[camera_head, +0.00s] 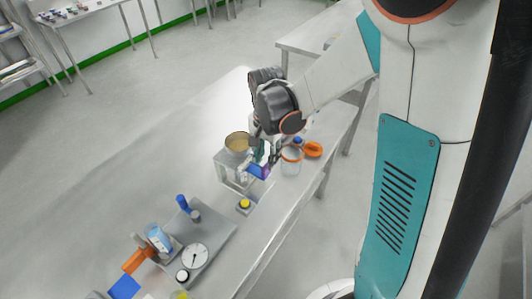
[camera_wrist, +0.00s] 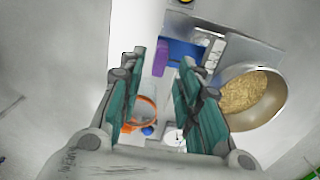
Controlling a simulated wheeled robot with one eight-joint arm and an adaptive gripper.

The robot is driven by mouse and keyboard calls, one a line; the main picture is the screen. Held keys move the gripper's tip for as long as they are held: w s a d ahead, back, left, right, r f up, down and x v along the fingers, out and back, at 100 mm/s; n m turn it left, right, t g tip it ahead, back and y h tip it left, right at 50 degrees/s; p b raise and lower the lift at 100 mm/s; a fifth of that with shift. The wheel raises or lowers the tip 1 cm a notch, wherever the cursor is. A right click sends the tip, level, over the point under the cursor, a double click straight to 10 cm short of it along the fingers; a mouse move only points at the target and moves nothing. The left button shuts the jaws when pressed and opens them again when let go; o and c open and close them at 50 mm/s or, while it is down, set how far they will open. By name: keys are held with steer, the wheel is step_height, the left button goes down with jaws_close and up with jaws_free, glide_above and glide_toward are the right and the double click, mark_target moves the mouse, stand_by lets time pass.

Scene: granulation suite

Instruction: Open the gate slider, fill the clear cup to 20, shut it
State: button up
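The hopper (camera_head: 238,143), a round bowl of tan grains, sits on a pale box-like stand (camera_head: 231,168); its grains also show in the wrist view (camera_wrist: 250,95). A blue flat part (camera_head: 255,170), perhaps the gate slider, is at the stand's right side, with a purple piece beside it (camera_wrist: 160,58). A clear orange-rimmed cup (camera_head: 291,160) stands on the table right of the hopper. My gripper (camera_wrist: 163,62) is open, its teal fingers apart and above the purple piece; I see nothing gripped. In the head view my gripper (camera_head: 263,153) partly hides the slider area.
A grey tray (camera_head: 222,240) nearer the front holds a round dial (camera_head: 195,256). A clear blue-tinted container (camera_head: 158,238) and an orange piece (camera_head: 135,261) are at its left. A yellow-topped button (camera_head: 244,204) is in front of the stand. An orange object (camera_head: 313,149) lies beside the cup.

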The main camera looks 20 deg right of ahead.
mark_target(266, 166)
steer(key=shift+f+b, duration=2.35)
steer(key=shift+f, duration=0.85)
jaws_close()
